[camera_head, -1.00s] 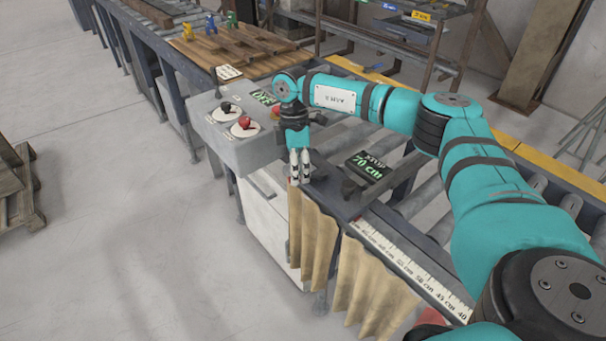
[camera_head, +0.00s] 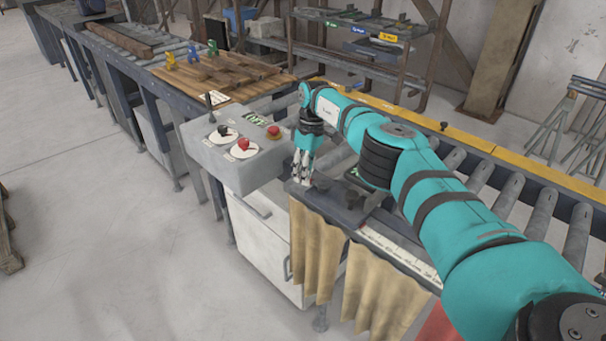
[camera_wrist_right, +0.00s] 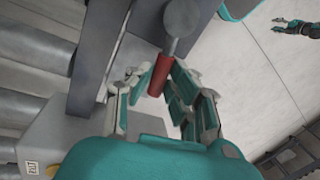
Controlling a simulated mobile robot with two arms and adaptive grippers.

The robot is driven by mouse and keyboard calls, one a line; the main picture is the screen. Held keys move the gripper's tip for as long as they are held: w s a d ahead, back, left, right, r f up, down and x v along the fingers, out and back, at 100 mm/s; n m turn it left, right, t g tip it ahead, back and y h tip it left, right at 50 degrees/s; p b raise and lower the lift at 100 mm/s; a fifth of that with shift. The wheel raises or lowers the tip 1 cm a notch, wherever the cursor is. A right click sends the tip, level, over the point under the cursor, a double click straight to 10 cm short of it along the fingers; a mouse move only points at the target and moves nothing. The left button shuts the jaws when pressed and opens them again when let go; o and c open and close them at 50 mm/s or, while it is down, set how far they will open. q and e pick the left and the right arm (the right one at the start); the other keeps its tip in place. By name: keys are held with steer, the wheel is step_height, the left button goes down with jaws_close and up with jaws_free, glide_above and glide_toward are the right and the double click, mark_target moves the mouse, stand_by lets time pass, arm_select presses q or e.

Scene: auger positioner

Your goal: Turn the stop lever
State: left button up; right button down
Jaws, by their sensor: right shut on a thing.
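The stop lever shows in the right wrist view as a red grip (camera_wrist_right: 160,74) with a round grey end (camera_wrist_right: 182,17). My right gripper (camera_wrist_right: 163,95) has its fingers on both sides of the red grip and is shut on it. In the head view my right gripper (camera_head: 301,180) points down at the left end of the dark stop carriage (camera_head: 345,200); the lever is hidden there behind the fingers. My left gripper (camera_wrist_right: 290,27) shows small at the upper right of the right wrist view, over the floor, fingers apart and empty.
A grey control box (camera_head: 225,165) with red and black knobs stands close left of the right gripper. A ruler strip (camera_head: 400,255) runs along the front edge, above tan curtains (camera_head: 318,255). Rollers (camera_head: 535,210) lie behind my arm.

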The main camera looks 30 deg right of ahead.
steer(key=shift+w+d+r+m+p, duration=0.2)
steer(key=shift+d+m+p, duration=0.15)
steer(key=shift+m, duration=0.35)
steer(key=shift+d, duration=0.1)
arm_select(q)
steer(key=shift+s+d+r+p, duration=0.1)
steer(key=shift+d+r+p, duration=0.1)
steer(key=shift+r, duration=0.25)
steer(key=shift+d+r+p, duration=0.1)
steer(key=shift+r+p, duration=0.05)
steer(key=shift+r, duration=0.3)
arm_select(e)
steer(key=shift+w+d+f+m, duration=0.1)
steer(key=shift+d+m, duration=0.15)
steer(key=shift+m, duration=0.45)
steer(key=shift+t, duration=0.3)
steer(key=c, duration=1.2)
jaws_free()
steer(key=shift+c, duration=0.2)
steer(key=shift+r, duration=0.2)
step_height(320, 180, up, 7)
steer(key=d, duration=0.1)
steer(key=shift+w+d, duration=0.15)
steer(key=shift+d, duration=0.05)
steer(key=shift+f, duration=0.1)
